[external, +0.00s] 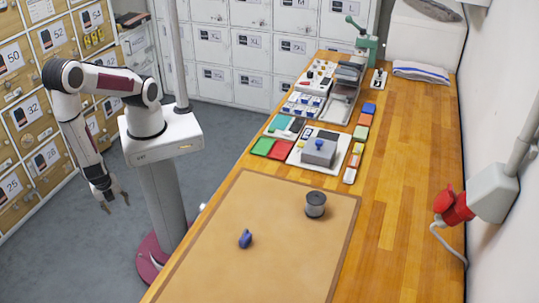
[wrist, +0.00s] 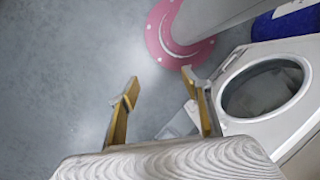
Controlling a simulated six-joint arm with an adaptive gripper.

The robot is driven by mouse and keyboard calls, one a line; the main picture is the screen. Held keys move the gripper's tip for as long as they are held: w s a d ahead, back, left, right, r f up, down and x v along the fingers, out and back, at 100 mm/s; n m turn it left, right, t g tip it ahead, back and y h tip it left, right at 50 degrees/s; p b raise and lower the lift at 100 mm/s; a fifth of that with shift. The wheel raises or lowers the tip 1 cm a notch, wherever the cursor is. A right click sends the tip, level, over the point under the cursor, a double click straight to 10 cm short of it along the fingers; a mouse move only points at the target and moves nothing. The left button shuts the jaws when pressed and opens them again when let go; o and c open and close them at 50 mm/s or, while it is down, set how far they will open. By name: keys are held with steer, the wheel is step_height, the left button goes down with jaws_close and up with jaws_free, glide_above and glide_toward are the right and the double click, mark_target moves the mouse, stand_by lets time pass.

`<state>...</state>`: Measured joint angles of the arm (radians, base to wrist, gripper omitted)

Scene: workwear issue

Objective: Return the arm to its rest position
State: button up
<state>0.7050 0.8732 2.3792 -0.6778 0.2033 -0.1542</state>
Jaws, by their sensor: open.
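My arm is folded out to the left of its column in the external view, away from the bench. My gripper (external: 118,197) hangs low and points down beside the column, in front of the lockers.
The wooden bench (external: 405,190) stands right of my column, with a brown mat (external: 215,260) bearing a blue object (external: 245,239) and a grey spool-like object (external: 315,204). Lockers (external: 30,105) stand close on the left. A white machine with a round opening (wrist: 265,90) shows near the fingers.

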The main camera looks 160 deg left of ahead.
steer(key=w+a+r+m+h, duration=0.1)
steer(key=w+r+m, duration=0.1)
steer(key=r, duration=0.8)
steer(key=w+a+r+m+h, duration=0.1)
steer(key=w+a+r+m, duration=0.15)
steer(key=r, duration=0.75)
steer(key=a+r+n+t, duration=0.1)
steer(key=a+r+t, duration=0.3)
steer(key=a+r, duration=0.4)
steer(key=a+r+n+t+y, duration=0.1)
steer(key=a+r+t, duration=0.3)
steer(key=r, duration=1)
steer(key=a+n, duration=0.1)
steer(key=a, duration=0.2)
steer(key=shift+w+a+r+t, duration=0.2)
steer(key=shift+a+r+t, duration=0.15)
steer(key=shift+t, duration=0.05)
